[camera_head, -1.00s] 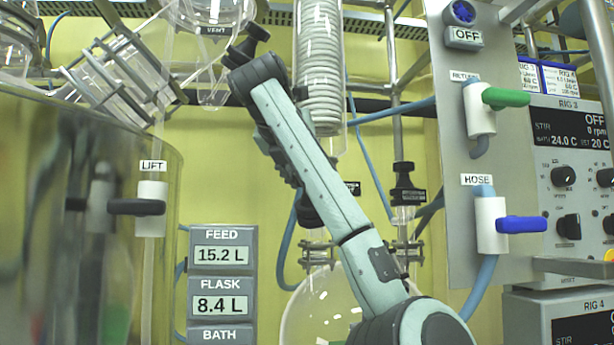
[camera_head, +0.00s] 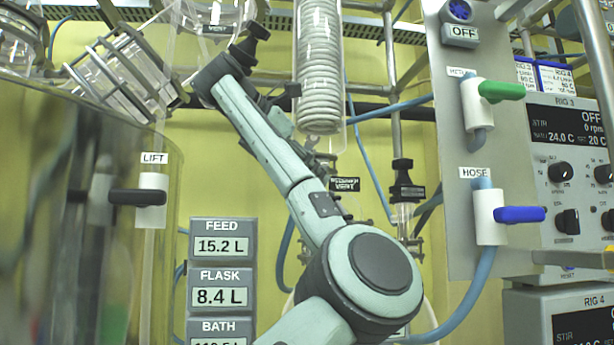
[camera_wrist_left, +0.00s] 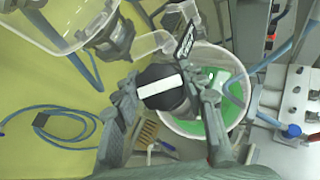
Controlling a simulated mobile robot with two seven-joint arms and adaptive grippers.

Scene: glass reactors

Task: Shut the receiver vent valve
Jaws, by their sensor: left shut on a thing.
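The valve knob is black with a white bar across its face and shows in the left wrist view (camera_wrist_left: 163,87). My left gripper (camera_wrist_left: 165,92) is shut on this knob, one finger on each side. The white bar runs nearly level in that view, slightly tilted. A small black label (camera_wrist_left: 185,42) stands beside the knob. It also shows in the head view (camera_head: 345,184), too small to read surely. In the head view my left gripper (camera_head: 318,160) is partly hidden behind my own forearm, and the knob is hidden there. My right gripper is not in view.
A glass coil condenser (camera_head: 320,70) hangs close by the arm. A panel (camera_head: 455,150) with green (camera_head: 502,91) and blue (camera_head: 520,214) handles stands at right. A glass-walled bath (camera_head: 60,220) is at left. A bucket with green contents (camera_wrist_left: 215,120) lies below the knob.

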